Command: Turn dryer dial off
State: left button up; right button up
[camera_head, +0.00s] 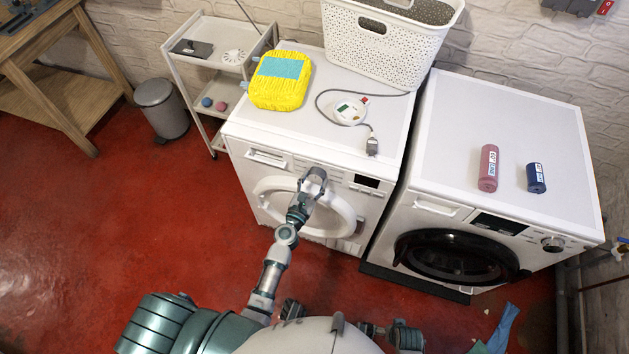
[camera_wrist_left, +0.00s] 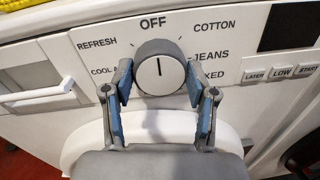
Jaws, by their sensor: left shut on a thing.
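The dryer (camera_head: 300,222) is the left white machine, with a white round door. Its grey dial (camera_head: 316,173) is on the front panel. In the left wrist view the dial (camera_wrist_left: 160,68) shows a short dark pointer line standing upright, toward the word OFF above it. My left gripper (camera_head: 308,186) is in front of the panel at the dial. In the left wrist view the blue-padded fingers of my left gripper (camera_wrist_left: 160,88) are on the dial's left and right sides, shut on it. I cannot make out my right gripper.
A white basket (camera_head: 392,40), a yellow packet (camera_head: 281,80) and a corded white device (camera_head: 350,112) are on the dryer. A second machine (camera_head: 510,140) stands to the right with a pink roll (camera_head: 488,168) and a blue roll (camera_head: 536,178).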

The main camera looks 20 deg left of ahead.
pick_arm(q)
jog(key=shift+s+f, duration=0.15)
jog(key=shift+f, duration=0.3)
jog(key=o, duration=1)
jog(key=shift+c, duration=0.2)
jog(key=shift+o, duration=1.1)
jog(key=shift+r, duration=0.15)
jog(key=s+a, duration=0.1)
jog(key=s, duration=1)
jog(key=shift+s, duration=0.35)
